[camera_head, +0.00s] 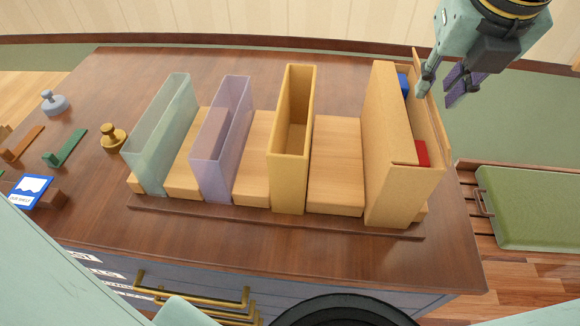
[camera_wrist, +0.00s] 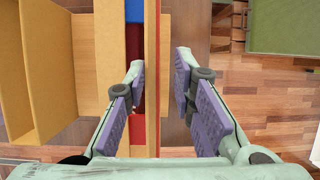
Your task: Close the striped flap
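A tall cardboard-coloured box (camera_head: 390,150) stands at the right end of the row on the table, open at the top. A blue block (camera_head: 403,84) and a red block (camera_head: 422,153) show inside it. A thin upright panel (camera_head: 431,100) along its right side looks like the flap; its stripes are hard to make out. In the wrist view the panel (camera_wrist: 152,60) is edge-on, with a thin red line along it. My gripper (camera_head: 440,92) is open at the box's far right. In the wrist view its fingers (camera_wrist: 160,95) are on either side of the panel, with gaps.
A yellow open box (camera_head: 291,110), a purple translucent one (camera_head: 222,140) and a green translucent one (camera_head: 162,140) stand to the left, with wooden blocks between. A brass knob (camera_head: 113,138) sits further left. A green cushioned bench (camera_head: 530,205) is beyond the table's right edge.

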